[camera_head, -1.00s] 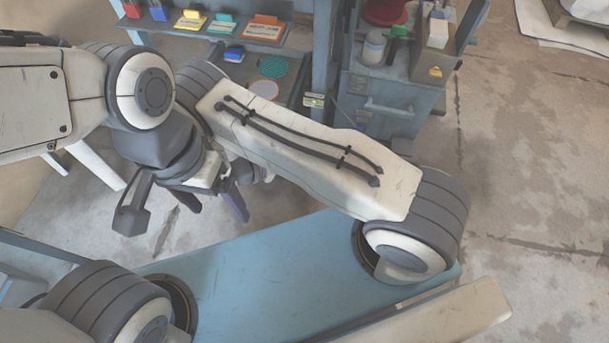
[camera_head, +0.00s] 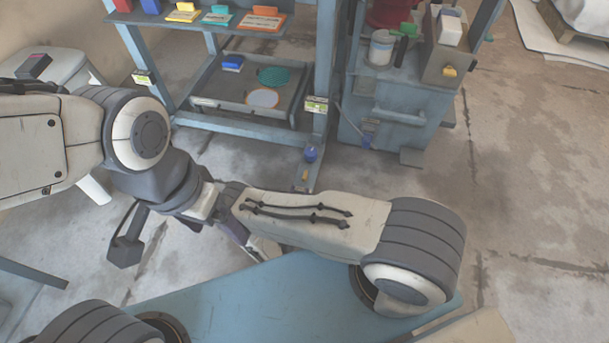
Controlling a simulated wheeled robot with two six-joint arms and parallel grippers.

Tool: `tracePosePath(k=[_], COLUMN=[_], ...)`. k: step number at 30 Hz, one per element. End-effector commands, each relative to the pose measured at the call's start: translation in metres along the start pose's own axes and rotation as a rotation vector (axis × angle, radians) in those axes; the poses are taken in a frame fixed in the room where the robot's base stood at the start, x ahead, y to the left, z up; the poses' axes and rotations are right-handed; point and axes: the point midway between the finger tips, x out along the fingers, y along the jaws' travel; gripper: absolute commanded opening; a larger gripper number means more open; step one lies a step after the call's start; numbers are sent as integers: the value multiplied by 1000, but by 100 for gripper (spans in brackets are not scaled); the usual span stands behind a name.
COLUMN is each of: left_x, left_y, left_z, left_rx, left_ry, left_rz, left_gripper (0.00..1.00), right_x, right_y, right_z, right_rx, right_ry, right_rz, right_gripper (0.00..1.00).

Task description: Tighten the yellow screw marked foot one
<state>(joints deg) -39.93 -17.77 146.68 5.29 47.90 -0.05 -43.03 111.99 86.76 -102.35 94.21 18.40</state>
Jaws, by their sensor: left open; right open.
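A small yellow piece (camera_head: 305,175) shows low on the rack's front right leg, just under a blue knob (camera_head: 311,153). It is too small for me to read any mark on it. My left gripper (camera_head: 228,222) is left of this leg and well apart from it, partly hidden by the arms. My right gripper (camera_head: 262,248) is mostly hidden behind its own forearm, above the blue bench's far edge. Both are open, and I see nothing held in either.
The blue rack holds a tray (camera_head: 200,104) with a blue block and two discs. A label (camera_head: 316,104) is on its right leg. A blue cabinet (camera_head: 385,115) stands right of it. A white stool (camera_head: 48,66) is at left.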

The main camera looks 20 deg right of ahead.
Motion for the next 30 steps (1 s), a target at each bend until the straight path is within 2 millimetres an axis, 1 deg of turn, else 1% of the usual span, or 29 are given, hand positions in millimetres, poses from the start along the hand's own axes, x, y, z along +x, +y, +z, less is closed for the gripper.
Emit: tracePosePath(k=[1,6,12,15,18,26,29,30], left_x=[6,18,30,32,33,33,33,33], left_y=[0,-1,-2,-2,-2,-2,-2,-2], left_z=[0,1,2,2,2,2,2,2], left_rx=[0,0,0,0,0,0,0,0], left_ry=[0,0,-1,-1,-1,0,0,0], left_rz=[0,0,0,0,0,0,0,0], left_gripper=[86,86,86,86,86,86,86,86], right_x=[10,40,69,77,82,82,82,82], right_y=[-2,-2,-2,-2,-1,-1,-1,-1], right_z=[-3,-4,-3,-2,-1,0,0,0], right_rx=[0,1,1,-1,-2,-2,-2,-2], right_ry=[0,0,0,0,0,1,1,1], right_rz=[-8,-8,-7,-4,-3,-2,-2,-2], right_gripper=[44,44,44,44,44,44,9,0])
